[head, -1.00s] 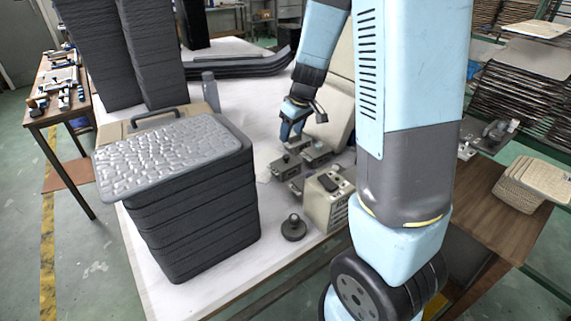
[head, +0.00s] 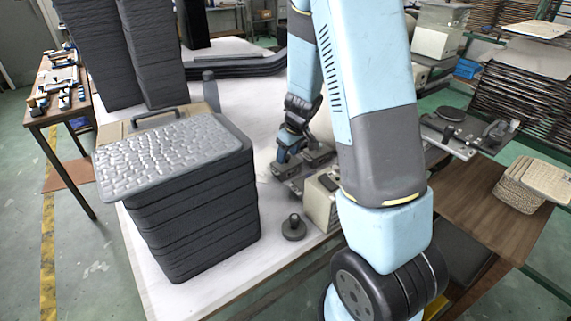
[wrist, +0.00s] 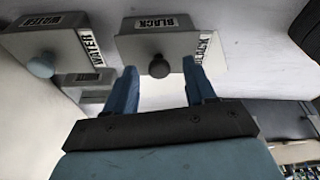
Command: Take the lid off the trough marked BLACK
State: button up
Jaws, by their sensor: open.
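My gripper (wrist: 160,75) is open; I cannot tell whether the fingers touch the knob. Another grey trough marked WATER (wrist: 50,48) with a bluish knob stands to the left. In the head view my gripper (head: 281,158) is low over the small grey troughs (head: 318,157), which my arm partly hides.
A tall stack of dark trays (head: 200,220) with a pebbled grey top stands left on the white table. A round dark weight with a knob (head: 293,229) sits near the front edge. A beige box (head: 318,205) is beside it, partly behind my arm.

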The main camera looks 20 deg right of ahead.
jog(key=shift+f, duration=0.4)
jog(key=shift+c, duration=0.5)
grip_shut()
jog(key=shift+w+r, duration=0.1)
jog(key=shift+r, duration=0.05)
